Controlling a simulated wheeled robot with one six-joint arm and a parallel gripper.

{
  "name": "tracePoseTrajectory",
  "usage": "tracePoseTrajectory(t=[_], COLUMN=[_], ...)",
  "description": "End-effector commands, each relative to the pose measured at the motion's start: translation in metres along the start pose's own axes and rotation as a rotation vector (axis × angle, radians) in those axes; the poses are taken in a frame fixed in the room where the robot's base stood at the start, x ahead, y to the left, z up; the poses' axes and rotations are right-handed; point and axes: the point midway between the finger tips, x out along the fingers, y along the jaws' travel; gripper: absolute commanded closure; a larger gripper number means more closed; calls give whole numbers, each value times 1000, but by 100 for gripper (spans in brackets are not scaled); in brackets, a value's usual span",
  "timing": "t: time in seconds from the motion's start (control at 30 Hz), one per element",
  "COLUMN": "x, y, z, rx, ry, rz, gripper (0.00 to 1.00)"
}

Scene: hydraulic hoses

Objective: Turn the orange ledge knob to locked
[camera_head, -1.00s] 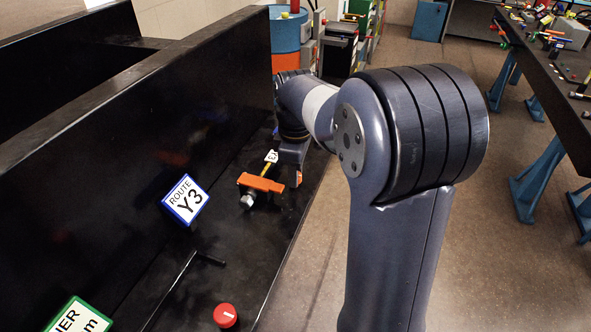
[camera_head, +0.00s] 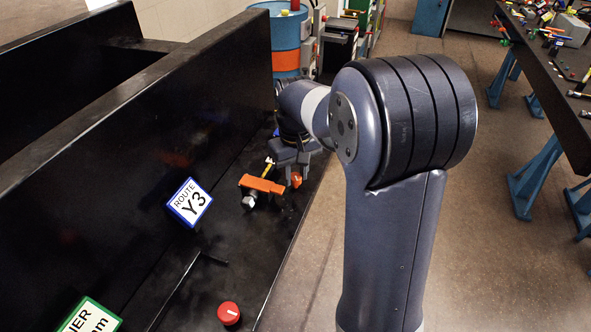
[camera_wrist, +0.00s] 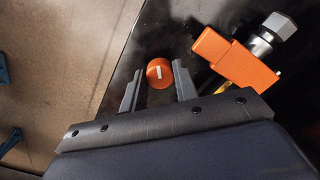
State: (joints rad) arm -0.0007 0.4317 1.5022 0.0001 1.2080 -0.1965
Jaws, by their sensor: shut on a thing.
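The orange ledge knob (camera_wrist: 159,73) is round with a white line on its top. In the wrist view it sits between the two fingers of my gripper (camera_wrist: 157,80), close to the right finger. My gripper is shut on it. In the head view the knob (camera_head: 296,180) shows as a small orange patch below my gripper, at the ledge's outer edge, partly hidden by it. The white line runs nearly up and down in the wrist view. Any locked or unlocked marking is not visible.
An orange clamp block (camera_wrist: 233,57) with a silver hex fitting (camera_wrist: 277,27) sits close right of my fingers. A tall black wall stands left.

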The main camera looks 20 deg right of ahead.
Motion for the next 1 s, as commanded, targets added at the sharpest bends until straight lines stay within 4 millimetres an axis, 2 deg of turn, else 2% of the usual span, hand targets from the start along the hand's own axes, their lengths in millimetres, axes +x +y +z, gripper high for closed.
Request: tracePoseTrajectory(t=[0.5, 0.8, 1.0], x=[-1, -1, 0], y=[0, 0, 0], z=[0, 0, 0], rx=[457, 621, 671], ry=[1, 1, 1], rz=[0, 0, 0], gripper=[94, 94, 94])
